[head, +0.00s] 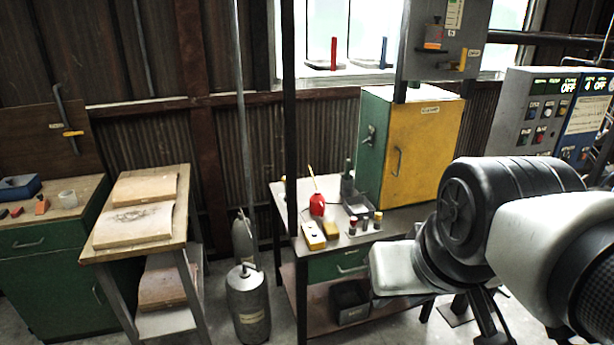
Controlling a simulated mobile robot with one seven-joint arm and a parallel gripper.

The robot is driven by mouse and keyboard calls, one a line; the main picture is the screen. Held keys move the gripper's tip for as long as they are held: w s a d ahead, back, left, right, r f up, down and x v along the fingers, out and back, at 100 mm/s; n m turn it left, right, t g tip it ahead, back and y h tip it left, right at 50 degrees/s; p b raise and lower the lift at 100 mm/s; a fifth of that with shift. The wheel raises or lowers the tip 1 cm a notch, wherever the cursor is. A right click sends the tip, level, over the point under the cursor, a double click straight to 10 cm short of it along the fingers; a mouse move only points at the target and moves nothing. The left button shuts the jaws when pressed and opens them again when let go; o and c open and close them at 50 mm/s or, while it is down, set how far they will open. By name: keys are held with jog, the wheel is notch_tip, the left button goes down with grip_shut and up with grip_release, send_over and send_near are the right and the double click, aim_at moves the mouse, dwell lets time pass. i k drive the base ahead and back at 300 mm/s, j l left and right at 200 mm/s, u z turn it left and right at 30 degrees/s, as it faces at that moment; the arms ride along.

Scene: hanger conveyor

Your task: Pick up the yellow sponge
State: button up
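A small dull-yellow block (331,230), which looks like the yellow sponge, lies on the grey top of the workbench (283,195) near its front left edge. A yellow item with a pale top (314,236) lies just left of it, very close. A red oil can (317,205) with a thin spout stands behind them. My arm comes in from the right, its pale and black links in front of the bench's right part. I cannot make out my gripper in this view, and nothing is seen touching the sponge.
A small rack of colour-topped bottles (365,224) and a grey bin (356,203) sit right of the sponge. A green cabinet with a yellow door (418,150) stands behind. A dark post (289,120) rises at the bench's left. A grey cylinder (248,305) stands on the floor.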

aim_at(331, 232)
jog(key=i+j+u, duration=0.15)
jog(key=i, duration=1.6)
